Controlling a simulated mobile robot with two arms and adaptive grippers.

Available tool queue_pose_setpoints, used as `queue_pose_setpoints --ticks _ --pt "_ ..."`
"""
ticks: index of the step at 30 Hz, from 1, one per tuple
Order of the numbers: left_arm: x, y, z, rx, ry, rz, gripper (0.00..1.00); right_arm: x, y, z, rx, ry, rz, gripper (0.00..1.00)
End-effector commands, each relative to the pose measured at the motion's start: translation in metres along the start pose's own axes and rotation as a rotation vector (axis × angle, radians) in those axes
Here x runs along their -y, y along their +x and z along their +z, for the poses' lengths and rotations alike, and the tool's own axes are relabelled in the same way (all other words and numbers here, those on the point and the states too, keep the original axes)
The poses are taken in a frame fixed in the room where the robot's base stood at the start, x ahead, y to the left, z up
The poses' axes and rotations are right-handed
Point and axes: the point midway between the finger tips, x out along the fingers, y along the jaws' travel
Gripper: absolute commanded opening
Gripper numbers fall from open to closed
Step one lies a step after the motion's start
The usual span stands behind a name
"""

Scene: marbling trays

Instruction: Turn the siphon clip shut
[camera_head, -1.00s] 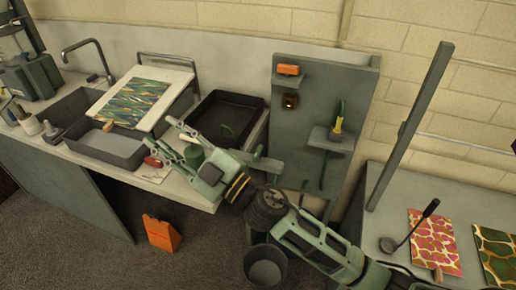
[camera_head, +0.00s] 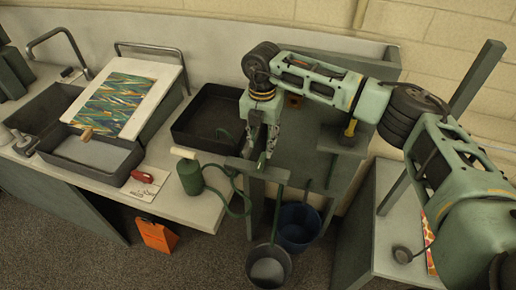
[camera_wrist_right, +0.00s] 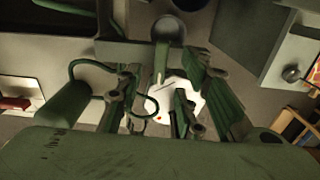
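My right gripper (camera_head: 262,155) points down over the front edge of the bench, just above a grey bracket (camera_head: 245,165). In the right wrist view its fingers (camera_wrist_right: 157,112) stand apart. A thin pale upright piece (camera_wrist_right: 160,62) shows beyond the gap between them; I cannot tell whether it is the siphon clip. A green hose (camera_head: 238,210) loops from a green canister (camera_head: 190,178) toward the bracket. Part of a green hose also shows in the black tray (camera_head: 222,133). The siphon clip itself is not clearly made out, and the gripper covers part of this area. My left gripper is out of view.
A dark bucket (camera_head: 268,268) and a blue bucket (camera_head: 298,226) stand on the floor below. A red-handled item (camera_head: 143,176) lies on a white card left of the canister. A grey panel with shelves (camera_head: 340,140) stands close to the right of the gripper.

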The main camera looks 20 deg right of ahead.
Motion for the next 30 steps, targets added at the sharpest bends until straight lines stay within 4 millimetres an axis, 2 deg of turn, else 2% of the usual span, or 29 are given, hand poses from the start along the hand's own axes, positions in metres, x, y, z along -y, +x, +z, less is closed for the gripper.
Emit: queue_pose_setpoints --ticks 6,9,11,13,18,21,24,30 --pt "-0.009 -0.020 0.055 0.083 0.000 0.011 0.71 0.000 0.033 -0.002 -0.006 -0.003 -0.001 0.34" --pt "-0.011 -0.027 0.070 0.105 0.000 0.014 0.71 -0.001 0.048 -0.003 -0.005 -0.003 0.001 0.34" --pt "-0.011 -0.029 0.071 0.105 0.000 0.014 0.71 -0.001 0.056 -0.003 -0.006 -0.003 0.001 0.34" --pt "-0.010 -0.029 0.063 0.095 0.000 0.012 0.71 -0.001 0.063 -0.003 -0.006 -0.005 0.001 0.34" --pt "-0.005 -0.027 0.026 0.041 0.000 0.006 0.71 -0.001 0.071 -0.002 -0.004 -0.005 0.004 0.34" --pt "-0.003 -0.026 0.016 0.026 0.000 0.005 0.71 -0.001 0.072 -0.002 -0.004 -0.005 0.004 0.34" --pt "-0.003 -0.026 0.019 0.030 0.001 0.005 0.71 -0.001 0.072 -0.002 -0.004 -0.005 0.004 0.34" --pt "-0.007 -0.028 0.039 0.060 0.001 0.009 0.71 -0.002 0.071 -0.002 -0.004 -0.006 0.004 0.17"
